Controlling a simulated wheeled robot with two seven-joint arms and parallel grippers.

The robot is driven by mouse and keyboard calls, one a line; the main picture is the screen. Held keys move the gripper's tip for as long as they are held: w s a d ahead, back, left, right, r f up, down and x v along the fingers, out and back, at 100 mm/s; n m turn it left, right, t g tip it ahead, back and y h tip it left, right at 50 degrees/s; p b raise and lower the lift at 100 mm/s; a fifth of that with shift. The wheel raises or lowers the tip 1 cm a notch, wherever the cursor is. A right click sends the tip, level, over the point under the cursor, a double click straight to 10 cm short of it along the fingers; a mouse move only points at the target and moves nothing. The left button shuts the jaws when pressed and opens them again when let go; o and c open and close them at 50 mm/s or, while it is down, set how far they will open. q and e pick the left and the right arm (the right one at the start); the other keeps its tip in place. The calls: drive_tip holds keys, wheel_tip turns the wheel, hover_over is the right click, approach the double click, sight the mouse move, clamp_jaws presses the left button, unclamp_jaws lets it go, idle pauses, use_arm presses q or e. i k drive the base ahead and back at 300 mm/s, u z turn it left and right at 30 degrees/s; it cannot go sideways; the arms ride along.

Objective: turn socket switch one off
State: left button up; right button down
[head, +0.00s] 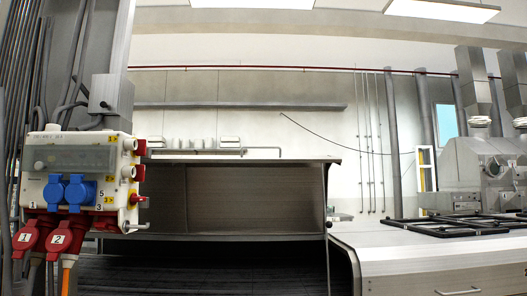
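A white socket box (62,158) hangs at the left, in front of a dark wall with cables. On its right side are several white and red rotary parts, with yellow labels beside them. The top one (130,144), beside the label marked 1, is probably switch one. A second (128,172) and a third (134,199) sit below it. Their on or off positions are too small to tell. Red sockets or plugs marked 1 (28,238) and 2 (62,237) hang at the bottom. Neither gripper is in view.
Two blue sockets (69,190) are on the box front. A grey junction box (111,93) and cables are above it. A metal bench (250,200) stands to the right, with a pale counter (430,250) and cooking grates farther right. No arm shows near the box.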

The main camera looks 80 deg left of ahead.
sight(141, 150)
drive_tip(key=u, duration=2.85)
drive_tip(key=k, duration=0.5)
drive_tip(key=z, duration=1.3)
drive_tip(key=i, duration=0.9)
drive_tip(key=u, duration=0.8)
drive_tip(key=i, duration=0.55)
drive_tip(key=u, duration=0.55)
